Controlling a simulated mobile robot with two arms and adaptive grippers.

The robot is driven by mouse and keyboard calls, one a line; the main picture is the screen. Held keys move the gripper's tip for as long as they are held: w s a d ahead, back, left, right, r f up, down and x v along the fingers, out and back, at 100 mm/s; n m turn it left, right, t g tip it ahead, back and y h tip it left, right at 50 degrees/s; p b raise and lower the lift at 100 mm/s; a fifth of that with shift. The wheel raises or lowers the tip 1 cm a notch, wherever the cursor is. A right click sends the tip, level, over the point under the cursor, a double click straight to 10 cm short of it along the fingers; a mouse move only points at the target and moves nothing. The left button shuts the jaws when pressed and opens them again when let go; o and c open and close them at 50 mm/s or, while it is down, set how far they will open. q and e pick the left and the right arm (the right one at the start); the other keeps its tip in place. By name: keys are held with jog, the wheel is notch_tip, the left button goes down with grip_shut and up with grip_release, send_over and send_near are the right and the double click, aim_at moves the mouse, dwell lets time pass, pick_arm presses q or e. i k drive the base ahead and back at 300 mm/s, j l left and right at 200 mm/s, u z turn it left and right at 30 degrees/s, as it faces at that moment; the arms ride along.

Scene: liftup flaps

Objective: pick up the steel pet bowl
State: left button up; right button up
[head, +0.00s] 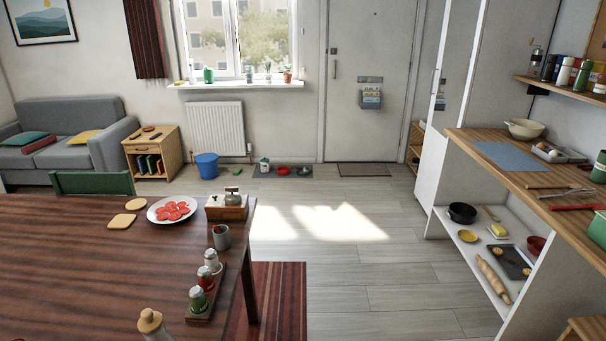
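Small bowls sit on a grey mat (262,175) on the floor below the window, left of the door. A grey, metal-looking bowl, likely the steel pet bowl (304,171), is at the mat's right end. A red bowl (283,170) is just left of it. A white and dark container (264,165) stands near the mat's left end. All are far off and small in the head view. Neither of my grippers is in view.
A long wooden table (80,260) fills the left foreground, with a plate, jars and a cup. A worktop (520,175) with a shelf below lines the right. The pale floor (350,235) between is clear. A blue bucket (207,165) stands left of the mat.

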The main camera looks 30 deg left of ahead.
aim_at(301, 170)
jog(key=i+l+u, duration=0.15)
jog(key=i, duration=0.25)
jog(key=i+l+u, duration=0.2)
jog(key=i, duration=0.2)
jog(key=i+l+u, duration=0.15)
jog(key=i+u, duration=0.3)
jog(key=i, duration=0.65)
jog(key=i+l+u, duration=0.1)
jog(key=i+u, duration=0.15)
jog(key=i, duration=4.15)
